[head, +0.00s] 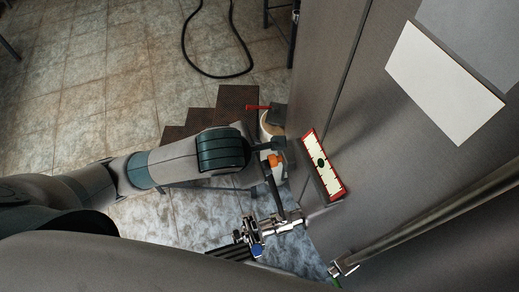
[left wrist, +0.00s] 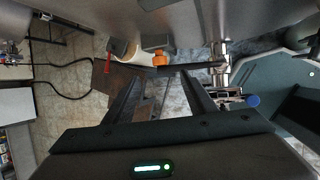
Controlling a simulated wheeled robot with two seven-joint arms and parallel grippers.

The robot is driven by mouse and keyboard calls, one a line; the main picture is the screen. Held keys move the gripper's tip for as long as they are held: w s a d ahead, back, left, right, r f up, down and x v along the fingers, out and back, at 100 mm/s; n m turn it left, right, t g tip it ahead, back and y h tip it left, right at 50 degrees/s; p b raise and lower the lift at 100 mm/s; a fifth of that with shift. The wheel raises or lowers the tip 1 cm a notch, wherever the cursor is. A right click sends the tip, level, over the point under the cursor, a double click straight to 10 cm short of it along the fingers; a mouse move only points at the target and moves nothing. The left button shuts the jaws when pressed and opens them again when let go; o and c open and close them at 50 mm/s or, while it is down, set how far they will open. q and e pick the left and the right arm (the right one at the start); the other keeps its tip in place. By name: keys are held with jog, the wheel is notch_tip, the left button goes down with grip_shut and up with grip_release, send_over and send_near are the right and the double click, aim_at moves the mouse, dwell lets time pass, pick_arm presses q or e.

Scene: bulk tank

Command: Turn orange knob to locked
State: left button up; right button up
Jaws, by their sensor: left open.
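The orange knob (head: 275,160) sits on a dark lever beside the tank's lower outlet, just past my left gripper (head: 272,165) in the head view. In the left wrist view the orange knob (left wrist: 159,58) is at upper centre, at the end of a dark bar running right to a metal fitting. My left gripper (left wrist: 160,90) has its two dark fingers apart, with the knob beyond and between their tips. I see no contact with the knob. The arm partly hides the area around the knob in the head view. My right gripper is in neither view.
The steel tank wall (head: 400,150) fills the right side, with a red-edged gauge plate (head: 322,163) close to my gripper. A metal valve fitting (head: 265,228) is below the knob. Brown steps (head: 205,118) and a white cylinder (left wrist: 124,50) stand behind. Open tiled floor lies left.

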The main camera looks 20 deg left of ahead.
pick_arm(q)
jog(key=shift+s+r, duration=0.15)
jog(key=shift+r, duration=0.05)
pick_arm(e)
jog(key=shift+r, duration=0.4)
pick_arm(q)
jog(key=shift+f, duration=0.1)
